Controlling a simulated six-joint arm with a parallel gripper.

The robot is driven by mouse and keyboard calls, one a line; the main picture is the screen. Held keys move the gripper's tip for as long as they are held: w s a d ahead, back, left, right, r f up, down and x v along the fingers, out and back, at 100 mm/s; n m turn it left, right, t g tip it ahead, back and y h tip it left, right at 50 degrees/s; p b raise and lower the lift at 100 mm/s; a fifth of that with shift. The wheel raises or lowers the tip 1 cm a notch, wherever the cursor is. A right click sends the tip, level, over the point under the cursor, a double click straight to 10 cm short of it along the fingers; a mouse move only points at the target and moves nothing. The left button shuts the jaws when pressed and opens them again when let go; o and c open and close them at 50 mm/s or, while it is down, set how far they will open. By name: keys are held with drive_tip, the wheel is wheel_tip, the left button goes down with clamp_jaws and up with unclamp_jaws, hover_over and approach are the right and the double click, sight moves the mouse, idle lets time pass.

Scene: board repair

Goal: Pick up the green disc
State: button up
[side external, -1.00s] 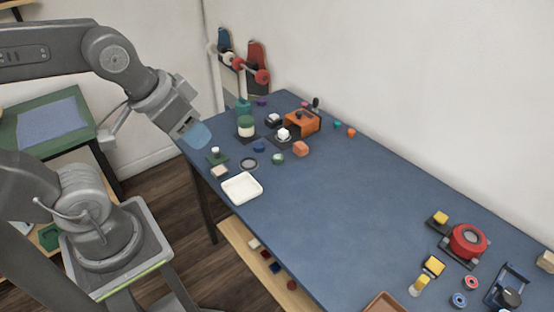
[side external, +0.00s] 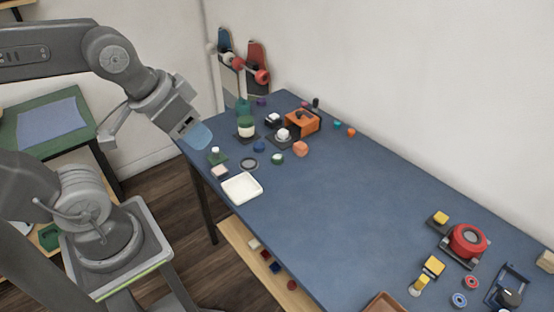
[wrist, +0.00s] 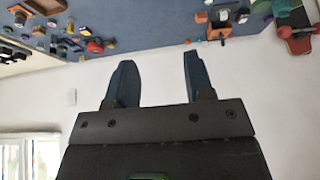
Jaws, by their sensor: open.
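A small round green piece with a pale top (side external: 277,159) lies on the blue table near its left end, and it looks like the green disc. A green-lidded jar (side external: 246,122) and a green square plate with a white knob (side external: 216,156) are also near. My gripper (side external: 200,134) is in the air at the table's left edge, up and left of these pieces, holding nothing. In the wrist view my gripper (wrist: 157,66) has its two blue fingers apart, with only the wall between them. I cannot pick out the green disc in the wrist view.
A white tray (side external: 241,188) sits at the table's front edge, beside a dark ring (side external: 249,163). An orange box (side external: 302,121) and an orange block (side external: 300,149) stand close to the green piece. The middle of the table (side external: 350,205) is clear. A red round device (side external: 467,240) is at right.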

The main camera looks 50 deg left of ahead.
drive_tip(key=o, duration=0.4)
drive_tip(key=shift+o, duration=0.2)
drive_tip(key=shift+w, duration=0.1)
drive_tip(key=n+g+y, duration=0.1)
drive_tip(key=n+g, duration=0.4)
drive_tip(key=n, duration=0.6)
hover_over(278, 156)
drive_tip(key=s, duration=0.1)
wheel_tip(278, 156, down, 28)
drive_tip(key=shift+d+f, duration=0.15)
drive_tip(key=shift+w+f, duration=0.2)
drive_tip(key=shift+f, duration=1.35)
drive_tip(key=shift+w+f, duration=0.15)
drive_tip(key=shift+f, duration=1.35)
